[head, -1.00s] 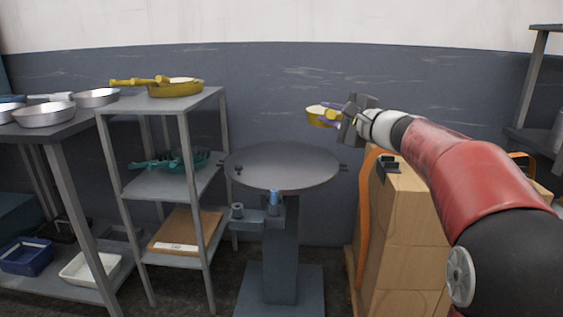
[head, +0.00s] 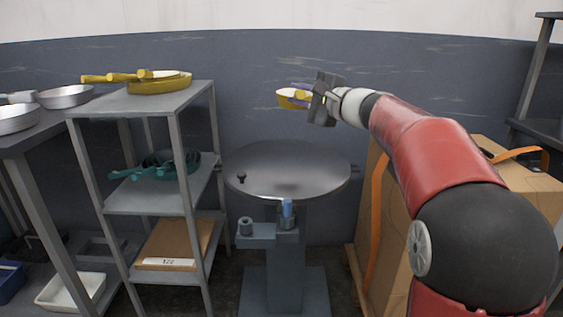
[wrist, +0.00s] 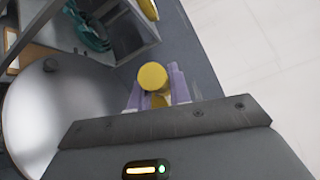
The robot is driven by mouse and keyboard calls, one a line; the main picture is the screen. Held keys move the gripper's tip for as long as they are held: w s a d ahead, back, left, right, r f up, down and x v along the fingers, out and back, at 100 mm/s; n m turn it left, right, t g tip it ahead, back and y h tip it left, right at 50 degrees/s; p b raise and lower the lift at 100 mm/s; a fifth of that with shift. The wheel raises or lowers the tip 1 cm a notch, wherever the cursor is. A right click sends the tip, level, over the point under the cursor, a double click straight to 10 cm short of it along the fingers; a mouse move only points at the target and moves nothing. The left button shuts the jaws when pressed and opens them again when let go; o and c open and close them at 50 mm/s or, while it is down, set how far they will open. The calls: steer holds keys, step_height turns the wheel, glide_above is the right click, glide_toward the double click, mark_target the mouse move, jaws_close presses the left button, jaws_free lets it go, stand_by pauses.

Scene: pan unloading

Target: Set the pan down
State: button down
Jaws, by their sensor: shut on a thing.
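A yellow pan (head: 289,99) is held in the air by my gripper (head: 308,97), above the back of a round grey table and in front of the wall. Much of the pan is hidden behind the gripper in the head view. In the wrist view, the purple fingers (wrist: 158,88) are shut around the yellow handle (wrist: 154,77), whose round end faces the camera. The round table (head: 290,172) has a bare top, apart from a small dark knob near its left edge. It also shows at the left of the wrist view (wrist: 50,115).
A grey shelf rack (head: 110,103) stands left of the round table, with yellow pans (head: 160,85) on top and teal pans (head: 170,163) below. Metal pans (head: 65,96) sit on a table at far left. Cardboard boxes (head: 470,225) stand at right, beside the round table.

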step_height(320, 180, down, 19)
steer(key=shift+s+d+b, duration=0.1)
steer(key=shift+s+b, duration=0.05)
steer(key=shift+b, duration=0.5)
steer(key=shift+f, duration=0.15)
steer(key=c, duration=1.3)
jaws_free()
